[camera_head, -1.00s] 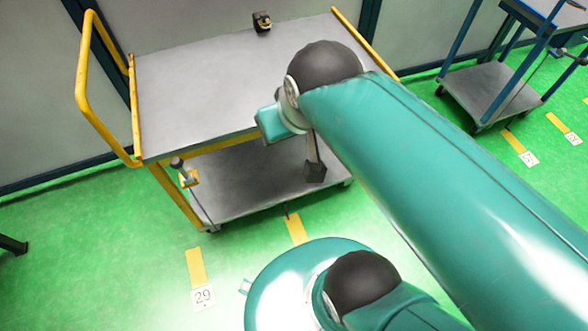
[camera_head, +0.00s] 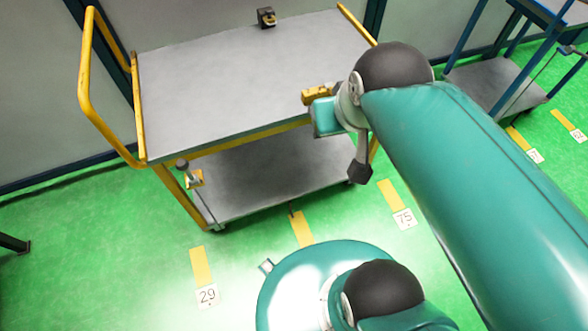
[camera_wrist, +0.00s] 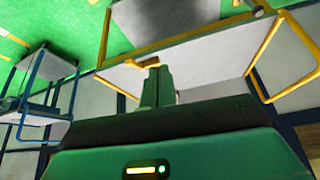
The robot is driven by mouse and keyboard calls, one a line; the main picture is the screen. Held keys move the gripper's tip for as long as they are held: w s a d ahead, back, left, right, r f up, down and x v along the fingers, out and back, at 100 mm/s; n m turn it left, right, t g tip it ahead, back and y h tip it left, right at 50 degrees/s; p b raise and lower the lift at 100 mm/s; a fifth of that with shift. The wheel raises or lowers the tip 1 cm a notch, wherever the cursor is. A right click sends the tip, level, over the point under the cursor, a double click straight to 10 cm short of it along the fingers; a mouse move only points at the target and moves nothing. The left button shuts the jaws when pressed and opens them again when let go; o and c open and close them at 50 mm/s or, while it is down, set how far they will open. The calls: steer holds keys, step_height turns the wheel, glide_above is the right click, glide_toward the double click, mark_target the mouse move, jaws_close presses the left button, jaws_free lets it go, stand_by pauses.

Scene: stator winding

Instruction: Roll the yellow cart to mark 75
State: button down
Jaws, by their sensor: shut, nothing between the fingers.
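The yellow cart (camera_head: 215,85) stands at left centre in the head view, with a grey top, a lower shelf and a tall yellow push handle (camera_head: 85,90) on its left. Mark 75 (camera_head: 403,218) is a white tag with a yellow strip on the floor, right of the cart's lower shelf. My gripper (camera_wrist: 158,80) is shut and empty in the wrist view, its teal fingers together against the cart behind. In the head view the teal end of my arm is by the cart's front right corner; whether it touches the cart I cannot tell.
Mark 29 (camera_head: 207,295) lies at the lower left, and an unlabelled-looking yellow strip (camera_head: 303,229) lies between it and mark 75. A blue-framed cart (camera_head: 500,80) stands at the right. A wall runs behind the yellow cart. Green floor is open in front.

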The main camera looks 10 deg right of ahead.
stand_by(0.4)
steer(key=c, duration=1.3)
jaws_free()
steer(key=shift+a, duration=0.1)
steer(key=shift+c, duration=0.5)
steer(key=shift+a, duration=0.15)
